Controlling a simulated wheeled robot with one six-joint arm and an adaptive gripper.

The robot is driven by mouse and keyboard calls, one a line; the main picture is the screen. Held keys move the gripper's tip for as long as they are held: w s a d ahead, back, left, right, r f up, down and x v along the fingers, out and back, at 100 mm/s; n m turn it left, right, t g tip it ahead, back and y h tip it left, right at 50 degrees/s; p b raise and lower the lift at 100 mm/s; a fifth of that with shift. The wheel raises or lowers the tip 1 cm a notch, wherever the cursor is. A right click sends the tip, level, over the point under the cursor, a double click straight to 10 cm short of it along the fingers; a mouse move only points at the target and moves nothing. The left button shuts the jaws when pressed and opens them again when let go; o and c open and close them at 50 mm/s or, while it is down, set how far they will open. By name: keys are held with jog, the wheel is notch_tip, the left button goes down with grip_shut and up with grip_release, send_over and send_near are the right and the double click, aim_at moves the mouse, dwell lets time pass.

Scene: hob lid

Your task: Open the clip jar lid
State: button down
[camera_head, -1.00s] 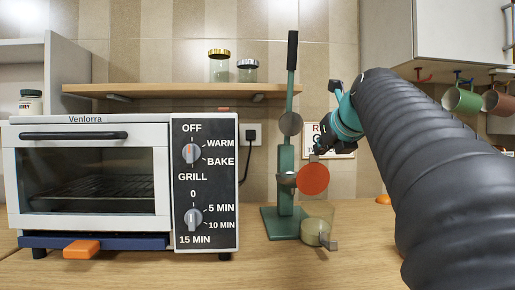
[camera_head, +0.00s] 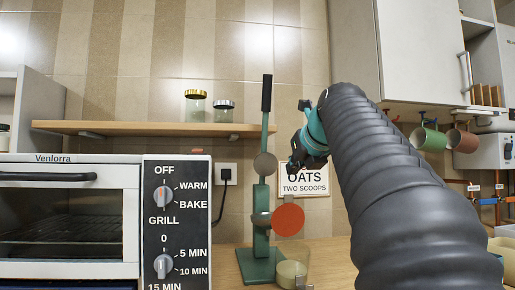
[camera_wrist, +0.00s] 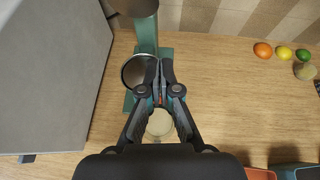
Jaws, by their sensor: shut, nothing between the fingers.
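A small clear jar (camera_head: 292,271) with pale contents and a grey clip-like part at its right stands on the counter. It shows as a cream circle (camera_wrist: 160,123) in the wrist view, partly framed by my gripper. A round orange disc (camera_head: 288,220) stands upright just above the jar in the head view; I cannot tell whether it is the jar's lid. My gripper (camera_head: 294,168) is shut and empty. It is above the jar and disc, in front of the wall sign. In the wrist view my gripper (camera_wrist: 162,72) covers part of the disc.
A green lever press (camera_head: 261,220) with a black handle stands right behind the jar. A toaster oven (camera_head: 70,220) is at left. A shelf (camera_head: 150,129) holds two jars. Mugs (camera_head: 430,139) hang at right. Bare counter (camera_wrist: 230,100) lies right of the jar, with fruit beyond.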

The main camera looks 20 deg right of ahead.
jog(key=r, duration=0.5)
jog(key=shift+w, duration=0.25)
